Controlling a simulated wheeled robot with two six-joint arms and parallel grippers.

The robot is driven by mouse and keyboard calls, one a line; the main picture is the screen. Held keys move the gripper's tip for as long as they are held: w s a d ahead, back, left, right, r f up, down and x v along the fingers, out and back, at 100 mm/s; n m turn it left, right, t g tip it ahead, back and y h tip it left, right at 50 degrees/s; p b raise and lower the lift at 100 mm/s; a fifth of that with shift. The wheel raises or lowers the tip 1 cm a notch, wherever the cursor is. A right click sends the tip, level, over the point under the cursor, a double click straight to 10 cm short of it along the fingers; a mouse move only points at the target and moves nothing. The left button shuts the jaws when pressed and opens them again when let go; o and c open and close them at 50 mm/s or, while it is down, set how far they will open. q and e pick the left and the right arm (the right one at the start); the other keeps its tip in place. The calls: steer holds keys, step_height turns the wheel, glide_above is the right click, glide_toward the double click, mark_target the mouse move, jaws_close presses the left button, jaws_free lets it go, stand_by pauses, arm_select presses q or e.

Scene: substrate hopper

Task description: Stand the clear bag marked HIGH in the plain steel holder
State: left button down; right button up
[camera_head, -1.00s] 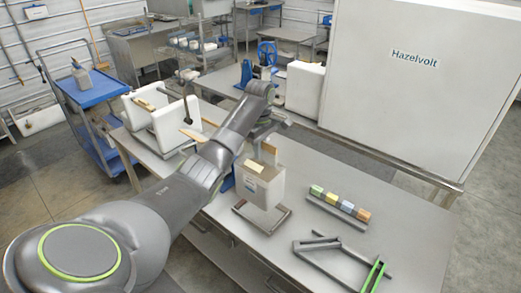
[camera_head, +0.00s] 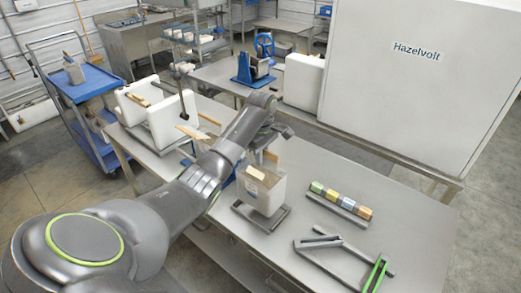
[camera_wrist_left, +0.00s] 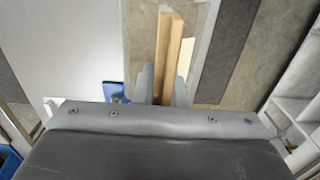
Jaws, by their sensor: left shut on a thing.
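My left gripper (camera_head: 264,153) is shut on the wooden top strip of a clear bag with pale contents (camera_head: 264,192). The bag hangs upright, with a small tan label near its top; its marking is too small to read. In the left wrist view the wooden strip (camera_wrist_left: 171,50) sits between the fingers (camera_wrist_left: 164,84). The plain steel holder (camera_head: 279,221), a low open frame on the table, is directly under and around the bag's bottom. I cannot tell whether the bag rests on it. My right gripper is not in view.
A second steel frame with a green bar (camera_head: 376,272) lies at the front right. A rail of coloured blocks (camera_head: 340,204) stands right of the holder. White slabs (camera_head: 176,119) stand at the back left. A large white Hazelvolt cabinet (camera_head: 420,90) is behind the table.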

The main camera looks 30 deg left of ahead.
arm_select(q)
steer(key=shift+d+f, duration=0.1)
steer(key=shift+f, duration=0.4)
steer(key=shift+a+f, duration=0.3)
steer(key=shift+f, duration=0.45)
steer(key=shift+d+f, duration=0.25)
steer(key=shift+f, duration=0.2)
steer(key=shift+d+f, duration=0.1)
steer(key=shift+f, duration=0.2)
steer(key=shift+a+f, duration=0.2)
steer(key=shift+f, duration=0.05)
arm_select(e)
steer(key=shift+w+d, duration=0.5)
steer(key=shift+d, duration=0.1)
arm_select(q)
steer(key=shift+d, duration=0.1)
